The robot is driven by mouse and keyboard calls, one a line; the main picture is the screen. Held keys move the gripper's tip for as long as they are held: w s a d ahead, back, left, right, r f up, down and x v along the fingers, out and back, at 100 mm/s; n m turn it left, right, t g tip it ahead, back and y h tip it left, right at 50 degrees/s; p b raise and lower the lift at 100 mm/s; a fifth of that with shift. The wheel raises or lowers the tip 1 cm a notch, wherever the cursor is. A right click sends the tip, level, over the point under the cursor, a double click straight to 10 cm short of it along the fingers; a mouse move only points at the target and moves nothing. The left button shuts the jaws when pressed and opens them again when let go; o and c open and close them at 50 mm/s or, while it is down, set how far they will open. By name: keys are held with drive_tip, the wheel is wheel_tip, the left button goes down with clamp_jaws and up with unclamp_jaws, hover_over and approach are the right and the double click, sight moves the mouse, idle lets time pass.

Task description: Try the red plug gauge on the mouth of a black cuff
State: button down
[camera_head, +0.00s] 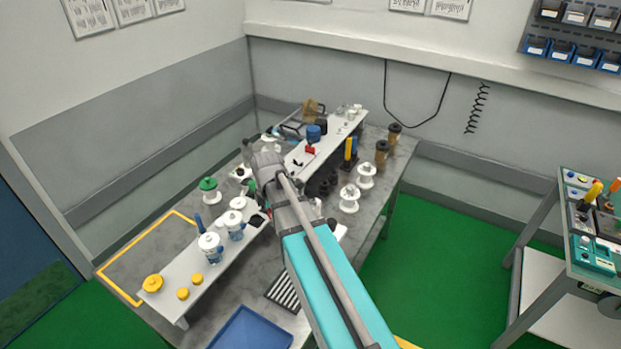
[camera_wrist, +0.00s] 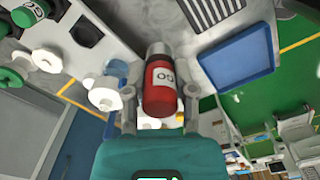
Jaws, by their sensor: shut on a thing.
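In the wrist view my gripper (camera_wrist: 160,98) is shut on the red plug gauge (camera_wrist: 158,95), with one finger on each side of it. The gauge is a red cylinder with a white lettered label and a grey metal end pointing away from me. In the head view my arm hides most of the gripper and gauge. In the head view, several small black pieces (camera_head: 326,187) stand on the table right of my arm.
A blue tray (camera_head: 248,335) and a striped rack (camera_head: 284,292) lie at the table's front. The left white shelf (camera_head: 183,303) bears white-and-blue jars and yellow caps. The back shelf (camera_head: 343,134) carries small parts. White spools (camera_head: 349,198) and brown cups (camera_head: 382,154) stand right.

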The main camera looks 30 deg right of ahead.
wheel_tip(320, 180, down, 9)
drive_tip(key=b, duration=0.8)
